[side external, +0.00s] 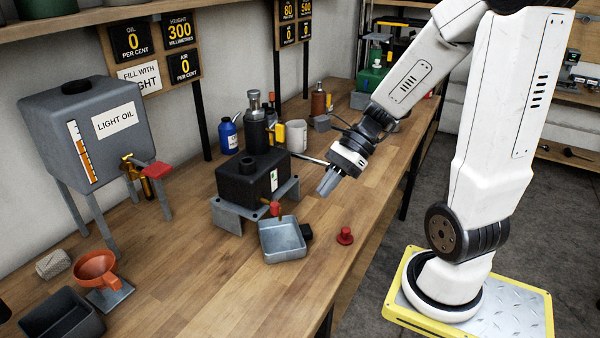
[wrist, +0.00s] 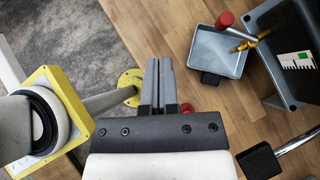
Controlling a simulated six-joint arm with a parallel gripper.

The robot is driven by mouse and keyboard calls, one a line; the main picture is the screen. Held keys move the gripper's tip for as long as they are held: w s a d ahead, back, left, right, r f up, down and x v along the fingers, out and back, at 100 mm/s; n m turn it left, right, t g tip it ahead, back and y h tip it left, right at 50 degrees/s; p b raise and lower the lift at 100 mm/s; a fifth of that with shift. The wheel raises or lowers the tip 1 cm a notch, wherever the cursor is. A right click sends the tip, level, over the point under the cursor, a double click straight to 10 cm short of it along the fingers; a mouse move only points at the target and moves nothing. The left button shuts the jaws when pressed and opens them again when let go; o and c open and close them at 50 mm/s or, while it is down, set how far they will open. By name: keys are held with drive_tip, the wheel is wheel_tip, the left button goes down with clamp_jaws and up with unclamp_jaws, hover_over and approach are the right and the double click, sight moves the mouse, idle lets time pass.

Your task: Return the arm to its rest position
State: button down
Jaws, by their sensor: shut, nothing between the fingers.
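My gripper (side external: 328,183) is shut and empty. It hangs above the wooden bench, to the right of the black reservoir (side external: 252,176) on its grey stand. In the wrist view my gripper (wrist: 158,78) shows its two fingers pressed together, over the bench edge and the floor. My white arm reaches in from its base at the right in the side view.
A grey metal tray (side external: 283,240) sits below the reservoir's red-handled tap. A small red knob (side external: 345,236) stands near the bench's front edge. A light oil tank (side external: 92,130), an orange funnel (side external: 97,268) and a dark bin (side external: 62,317) are at left. Bare bench lies in front.

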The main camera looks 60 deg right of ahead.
sight(275, 205)
drive_tip(key=w+a+f+n+h, duration=0.1)
drive_tip(key=a+f+n+h, duration=0.2)
drive_tip(key=n, duration=0.8)
drive_tip(key=w+a+f+n+g+h, duration=0.1)
drive_tip(key=f+n+h, duration=0.3)
drive_tip(key=n, duration=0.8)
drive_tip(key=shift+w+a+f+h, duration=0.35)
drive_tip(key=shift+w+a+h, duration=0.15)
drive_tip(key=shift+w+a, duration=0.3)
drive_tip(key=c, duration=0.7)
unclamp_jaws()
drive_tip(key=shift+a+r+n, duration=0.1)
drive_tip(key=shift+n, duration=0.2)
drive_tip(key=shift+o, duration=1.1)
drive_tip(key=shift+w+r, duration=0.15)
drive_tip(key=shift+w, duration=0.05)
drive_tip(key=w+d+r+n+g, duration=0.1)
drive_tip(key=w+r, duration=0.1)
drive_tip(key=w+d+r+n+g, duration=0.1)
drive_tip(key=w+r+n, duration=0.1)
drive_tip(key=r, duration=0.1)
drive_tip(key=w+d+r+n, duration=0.1)
drive_tip(key=w+r, duration=0.1)
drive_tip(key=shift+w+d+r+g, duration=0.1)
drive_tip(key=shift+w+r+g, duration=0.25)
drive_tip(key=shift+r+g, duration=0.05)
drive_tip(key=shift+w+d+r+n, duration=0.15)
drive_tip(key=shift+r+n, duration=0.2)
drive_tip(key=shift+n, duration=0.05)
drive_tip(key=shift+f, duration=0.15)
